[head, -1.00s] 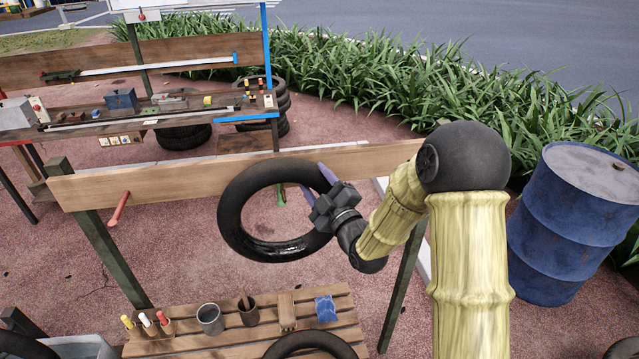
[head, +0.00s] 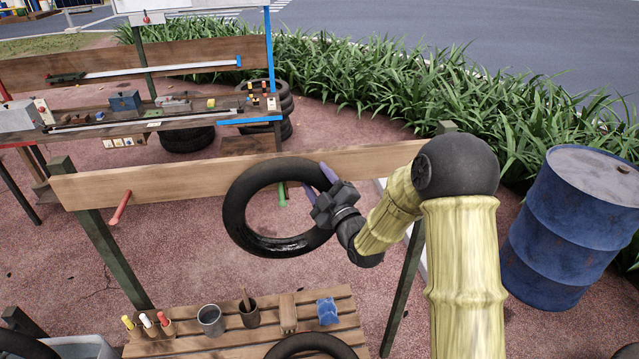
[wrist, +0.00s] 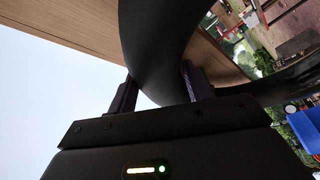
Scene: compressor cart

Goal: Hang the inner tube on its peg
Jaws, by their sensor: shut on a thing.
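The black inner tube (head: 238,222) hangs upright in the air in front of the wooden rail. My gripper (head: 317,181) is shut on its right side, one purple finger on either side of the tube wall. The wrist view also shows the tube (wrist: 152,45) between the fingers (wrist: 158,78). A green peg (head: 282,194) on the rail shows through the tube's opening, near its upper right inner edge. A red peg (head: 120,207) sticks out bare near the rail's left end. I cannot tell the depth between tube and green peg.
The wooden rail (head: 160,180) crosses behind the tube. Below is a slatted bench (head: 205,345) with pots and markers, and another black ring (head: 312,345) in front. A blue barrel (head: 560,230) stands right. A tool-covered workbench (head: 85,120) is behind.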

